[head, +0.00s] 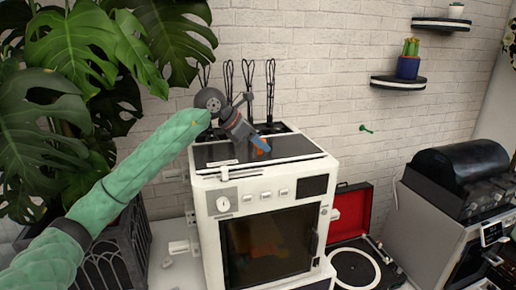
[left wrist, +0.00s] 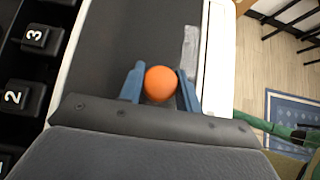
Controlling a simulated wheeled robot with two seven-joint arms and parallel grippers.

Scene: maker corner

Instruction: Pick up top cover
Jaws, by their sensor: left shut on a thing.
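A white boxy appliance (head: 200,203) with a dark glass door stands in the middle of the head view. A dark flat panel (head: 295,144), which looks like the top cover, lies level on it; its dark surface (left wrist: 115,40) fills much of the left wrist view. My left gripper (head: 262,146) is low over the panel. Its blue fingers are shut on an orange ball-like piece (left wrist: 160,83), one finger on each side. Whether this piece is fixed to the panel, I cannot tell. My right gripper is in neither view.
A large leafy plant (head: 70,50) stands at the left. Several black whisk-like tools (head: 270,90) stand behind the appliance. A red-lidded record player (head: 353,213) and a silver machine with a black hood (head: 470,175) are at the right.

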